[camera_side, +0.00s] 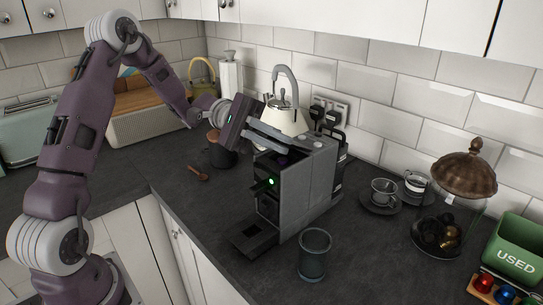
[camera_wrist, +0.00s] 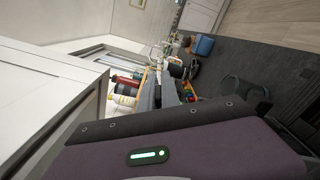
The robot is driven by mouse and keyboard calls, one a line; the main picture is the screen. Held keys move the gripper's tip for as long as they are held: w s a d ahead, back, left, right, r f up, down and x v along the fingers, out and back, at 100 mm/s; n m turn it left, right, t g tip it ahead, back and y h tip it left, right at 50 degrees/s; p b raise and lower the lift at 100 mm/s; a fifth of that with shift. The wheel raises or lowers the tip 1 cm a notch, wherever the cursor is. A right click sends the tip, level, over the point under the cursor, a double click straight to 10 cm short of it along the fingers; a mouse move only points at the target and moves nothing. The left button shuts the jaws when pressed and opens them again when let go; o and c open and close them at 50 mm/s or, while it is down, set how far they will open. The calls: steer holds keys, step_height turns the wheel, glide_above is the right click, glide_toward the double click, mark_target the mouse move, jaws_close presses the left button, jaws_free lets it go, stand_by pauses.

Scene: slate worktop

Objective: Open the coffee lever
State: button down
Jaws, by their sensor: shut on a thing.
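The grey coffee machine (camera_side: 318,180) stands upright on the worktop in the side view, with a green light on its front and a drip tray (camera_side: 254,238) low at its front. My gripper (camera_side: 291,147) reaches over the machine's top front from the left, its two long grey fingers pointing right. It is shut on the coffee lever at the machine's top. The fingers largely hide the lever, so its exact angle cannot be told. In the wrist view my gripper (camera_wrist: 163,88) shows its grey fingers near the middle; the lever cannot be made out there.
A glass (camera_side: 314,254) stands close before the machine. A cream kettle (camera_side: 285,117) and dark mug (camera_side: 221,155) are behind my gripper. Cups, a domed jar (camera_side: 450,222) and a green box (camera_side: 516,250) stand right.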

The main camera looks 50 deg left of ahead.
mark_target(300, 146)
steer(key=w+r+n, duration=0.1)
steer(key=w+n, duration=0.1)
steer(key=w+r+n, duration=0.2)
steer(key=n, duration=0.1)
steer(key=w+r+n, duration=0.2)
steer(key=n, duration=0.1)
steer(key=shift+w+r, duration=0.15)
steer(key=shift+w, duration=0.2)
steer(key=shift+w+r+n, duration=0.15)
steer(key=shift+w+n, duration=0.45)
steer(key=shift+w, duration=0.35)
steer(key=shift+w+r+n, duration=0.1)
steer(key=shift+w+n, duration=0.5)
steer(key=shift+w, duration=0.4)
steer(key=c, duration=1.6)
jaws_free()
steer(key=shift+o, duration=0.2)
steer(key=a, duration=0.7)
